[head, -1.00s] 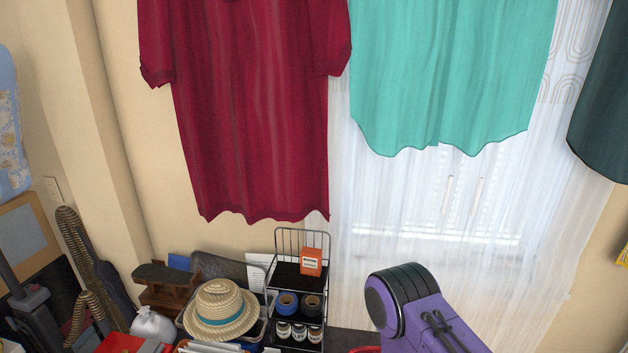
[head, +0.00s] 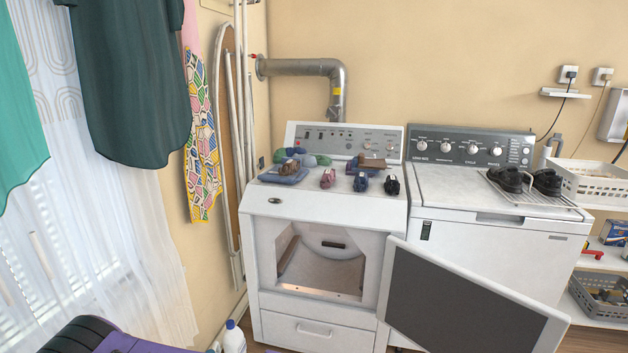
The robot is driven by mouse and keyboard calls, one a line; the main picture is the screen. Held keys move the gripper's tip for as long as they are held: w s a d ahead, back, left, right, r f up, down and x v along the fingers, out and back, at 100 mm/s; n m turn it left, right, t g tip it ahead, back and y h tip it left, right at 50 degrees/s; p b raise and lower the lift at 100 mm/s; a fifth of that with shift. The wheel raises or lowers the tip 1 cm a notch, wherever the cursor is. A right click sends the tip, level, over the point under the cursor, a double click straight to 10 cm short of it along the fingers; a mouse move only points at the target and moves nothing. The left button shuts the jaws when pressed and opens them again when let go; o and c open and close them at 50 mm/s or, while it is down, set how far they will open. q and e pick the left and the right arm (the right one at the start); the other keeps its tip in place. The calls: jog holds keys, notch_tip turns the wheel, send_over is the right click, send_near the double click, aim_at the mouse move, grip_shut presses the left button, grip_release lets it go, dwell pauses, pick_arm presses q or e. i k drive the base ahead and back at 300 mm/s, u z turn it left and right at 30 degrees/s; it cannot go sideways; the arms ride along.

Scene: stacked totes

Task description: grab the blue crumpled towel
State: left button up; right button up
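A blue folded or crumpled cloth (head: 284,173) lies on the left part of the white dryer's top (head: 300,196), with a small brown item on it. A second blue cloth (head: 352,167) lies farther right, near a brown block. I cannot tell for sure which is the blue crumpled towel. Dark blue, pink and black rolled pieces (head: 327,178) lie in front, and green and blue bundles (head: 318,159) lie behind. Neither gripper is in view.
The dryer's door (head: 470,310) hangs open to the right, and its drum is visible. A washer (head: 490,250) beside it carries a rack with dark shoes. An ironing board (head: 228,130) and hanging clothes are at the left. A white bottle (head: 234,338) stands low in front.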

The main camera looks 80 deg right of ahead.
aim_at(361, 182)
jog(key=z, duration=3.7)
jog(key=i, duration=0.25)
jog(key=z, duration=0.05)
